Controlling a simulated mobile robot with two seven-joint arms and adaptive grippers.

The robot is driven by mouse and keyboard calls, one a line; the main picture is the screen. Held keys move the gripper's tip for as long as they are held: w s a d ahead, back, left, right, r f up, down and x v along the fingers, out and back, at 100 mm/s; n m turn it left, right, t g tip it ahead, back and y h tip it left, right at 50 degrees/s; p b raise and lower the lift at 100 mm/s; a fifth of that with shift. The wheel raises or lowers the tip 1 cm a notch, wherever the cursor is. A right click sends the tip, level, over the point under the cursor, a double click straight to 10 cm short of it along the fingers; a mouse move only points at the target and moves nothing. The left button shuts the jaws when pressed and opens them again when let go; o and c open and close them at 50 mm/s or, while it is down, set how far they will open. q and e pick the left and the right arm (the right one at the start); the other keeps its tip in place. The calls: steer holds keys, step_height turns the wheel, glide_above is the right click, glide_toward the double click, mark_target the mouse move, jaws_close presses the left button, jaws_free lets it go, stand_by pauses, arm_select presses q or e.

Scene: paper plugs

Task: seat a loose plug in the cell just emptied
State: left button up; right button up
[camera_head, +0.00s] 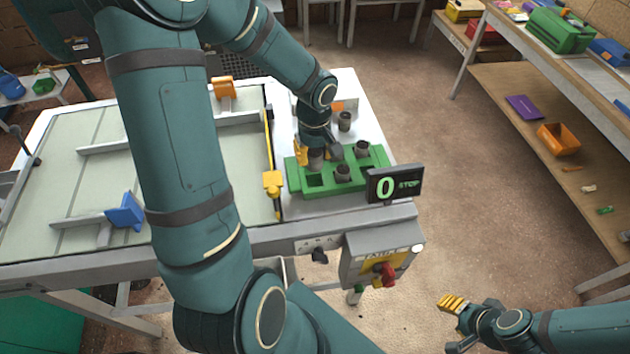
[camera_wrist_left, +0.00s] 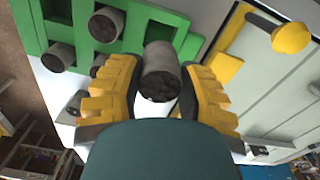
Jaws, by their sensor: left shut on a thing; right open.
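My left gripper (camera_head: 317,152) is shut on a grey, dark-ended paper plug (camera_head: 316,159) at the left part of the green block (camera_head: 300,190). In the left wrist view the held plug (camera_wrist_left: 160,72) sits between the yellow finger pads, near the block's edge (camera_wrist_left: 188,46). I cannot tell how far it is inside a cell. Two other plugs (camera_head: 343,173) (camera_head: 361,148) stand in the block. An open cell (camera_head: 316,180) shows at its near left. Another plug (camera_head: 345,121) stands behind the block. My right gripper (camera_head: 454,322) is open and empty, low at the right.
A yellow-ended rail (camera_head: 272,182) runs left of the block. A counter display (camera_head: 394,184) reading 0 and a switch box (camera_head: 380,262) with a red knob are at the table's front right. A wooden shelf (camera_head: 535,110) stands across the clear floor.

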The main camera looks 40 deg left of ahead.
mark_target(315, 165)
arm_select(q)
step_height(315, 165, down, 4)
steer(key=shift+w+f, duration=0.15)
steer(key=shift+f, duration=0.05)
steer(key=shift+f+b, duration=0.35)
steer(key=shift+f, duration=1.6)
steer(key=shift+f, duration=0.2)
steer(key=o, duration=0.7)
steer(key=shift+r, duration=0.1)
